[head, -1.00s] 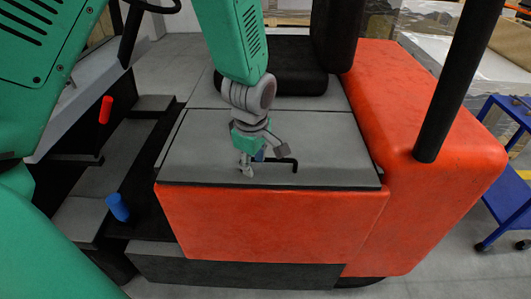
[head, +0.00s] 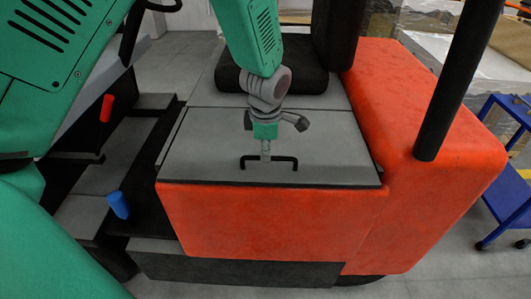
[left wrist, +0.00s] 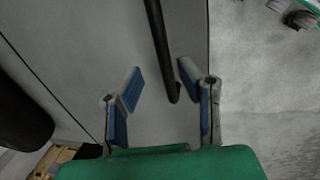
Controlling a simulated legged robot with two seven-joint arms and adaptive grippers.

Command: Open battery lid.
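The battery lid (head: 205,150) is a flat grey panel on top of the orange truck body, lying closed. A black bar handle (head: 285,160) stands on it near the front edge. My left gripper (head: 265,157) is over the handle's middle, seen edge-on, pointing down. In the left wrist view, the left gripper (left wrist: 160,70) is open, its blue-padded fingers spread. The handle (left wrist: 160,40) runs into the space between the fingertips, nearer the right finger. I cannot tell if either finger touches it. My right gripper is not in view.
A black seat (head: 275,75) stands behind the lid. An orange housing (head: 420,130) and a black post (head: 460,80) rise at the right. Grey steps with a red lever (head: 106,108) and a blue lever (head: 118,205) are at the left. A blue cart (head: 510,185) stands far right.

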